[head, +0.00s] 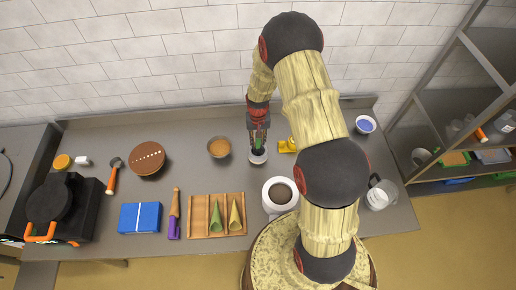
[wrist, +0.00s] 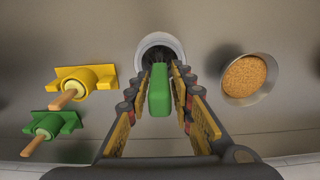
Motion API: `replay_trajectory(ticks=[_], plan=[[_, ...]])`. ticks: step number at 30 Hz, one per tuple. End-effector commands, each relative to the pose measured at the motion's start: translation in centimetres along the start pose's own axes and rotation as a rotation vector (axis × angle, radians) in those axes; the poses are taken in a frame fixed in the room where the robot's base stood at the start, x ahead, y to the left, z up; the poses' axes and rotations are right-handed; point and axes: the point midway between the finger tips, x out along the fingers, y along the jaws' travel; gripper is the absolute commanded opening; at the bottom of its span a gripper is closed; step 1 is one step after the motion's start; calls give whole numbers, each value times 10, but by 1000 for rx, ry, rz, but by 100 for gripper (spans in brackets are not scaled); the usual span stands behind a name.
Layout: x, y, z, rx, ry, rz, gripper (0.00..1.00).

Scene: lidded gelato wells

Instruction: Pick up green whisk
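The green whisk shows in the wrist view as a green handle (wrist: 160,90) standing up out of a round light-grey cup (wrist: 160,42). Its lower end is hidden in the cup. In the head view the cup (head: 258,157) stands on the counter under my gripper (head: 259,138), with a bit of green between the fingers. In the wrist view my gripper (wrist: 164,72) points down at the cup, its two fingers apart on either side of the green handle. A gap shows on the handle's right; contact on its left is unclear.
Yellow (wrist: 88,82) and green (wrist: 50,124) blocks with wooden handles lie left in the wrist view; a bowl of brown crumbs (wrist: 248,78) is right. In the head view, a white pot (head: 269,203), wooden cone rack (head: 198,226) and blue box (head: 140,218) stand nearer.

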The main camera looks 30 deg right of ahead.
Motion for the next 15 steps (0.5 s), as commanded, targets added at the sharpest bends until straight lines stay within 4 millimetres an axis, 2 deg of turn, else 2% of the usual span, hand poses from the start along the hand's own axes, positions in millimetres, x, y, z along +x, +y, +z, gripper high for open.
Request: replay_trajectory(ticks=[11, 15], plan=[[0, 0, 0, 0, 0, 0, 0], [0, 0, 0, 0, 0, 0, 0]])
